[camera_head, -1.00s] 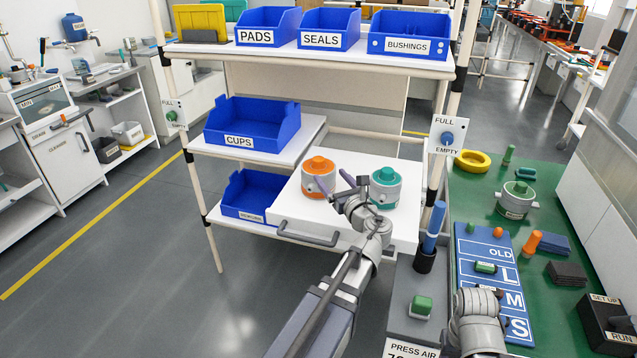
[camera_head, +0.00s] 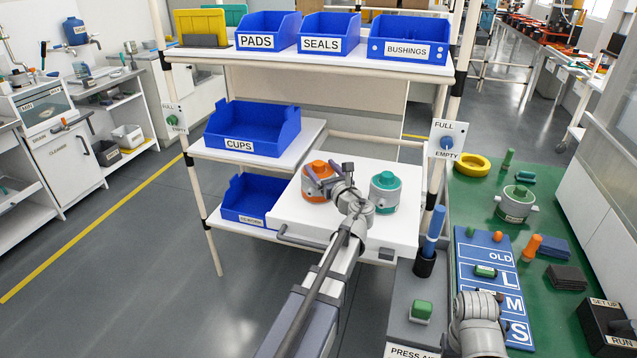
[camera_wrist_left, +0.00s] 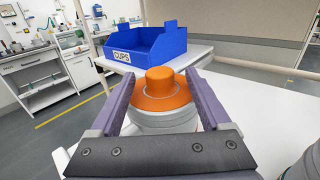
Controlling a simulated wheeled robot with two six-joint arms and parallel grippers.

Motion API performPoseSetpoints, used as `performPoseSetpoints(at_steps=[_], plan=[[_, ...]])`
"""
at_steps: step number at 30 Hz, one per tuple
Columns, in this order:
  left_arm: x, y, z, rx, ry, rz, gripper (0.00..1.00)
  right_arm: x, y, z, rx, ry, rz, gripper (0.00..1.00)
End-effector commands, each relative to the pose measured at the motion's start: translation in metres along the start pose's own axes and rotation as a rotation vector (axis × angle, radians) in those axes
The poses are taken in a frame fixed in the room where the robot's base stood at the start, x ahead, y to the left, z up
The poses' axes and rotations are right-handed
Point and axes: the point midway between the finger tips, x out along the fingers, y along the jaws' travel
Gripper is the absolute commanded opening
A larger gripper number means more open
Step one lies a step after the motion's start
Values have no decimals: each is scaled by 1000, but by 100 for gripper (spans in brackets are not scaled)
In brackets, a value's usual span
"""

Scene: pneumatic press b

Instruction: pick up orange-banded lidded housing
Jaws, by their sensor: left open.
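The orange-banded lidded housing (camera_head: 317,192) stands upright on the white drawer top (camera_head: 291,222). It has a grey body and an orange lid with a round knob, also seen in the left wrist view (camera_wrist_left: 165,96). My left gripper (camera_head: 320,176) is open, with its two purple fingers on either side of the orange lid. In the left wrist view the fingers (camera_wrist_left: 163,92) flank the lid; whether they touch it I cannot tell. The lower body is partly hidden by the gripper. My right arm shows at the lower right; its gripper jaws cannot be made out.
A similar green-lidded housing (camera_head: 385,192) stands close to the right of my left gripper. A blue CUPS bin (camera_head: 254,130) is on the shelf behind. A post with a FULL/EMPTY sign (camera_head: 446,140) stands to the right, beside the green bench (camera_head: 470,206).

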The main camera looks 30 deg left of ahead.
Motion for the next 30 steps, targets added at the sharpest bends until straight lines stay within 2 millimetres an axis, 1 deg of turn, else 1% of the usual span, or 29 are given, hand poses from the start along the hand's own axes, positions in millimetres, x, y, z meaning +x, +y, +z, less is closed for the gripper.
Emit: performPoseSetpoints(at_steps=[1,2,22,23,30], plan=[[0,0,0,0,0,0,81,0,0,0,0,0,0,50],[0,0,0,0,0,0,77,0,0,0,0,0,0,50],[-1,0,0,0,0,1,2,0,0,0,0,0,0,50],[-1,0,0,0,0,1,0,0,0,0,0,0,0,50],[-1,0,0,0,0,1,0,0,0,0,0,0,0,50]])
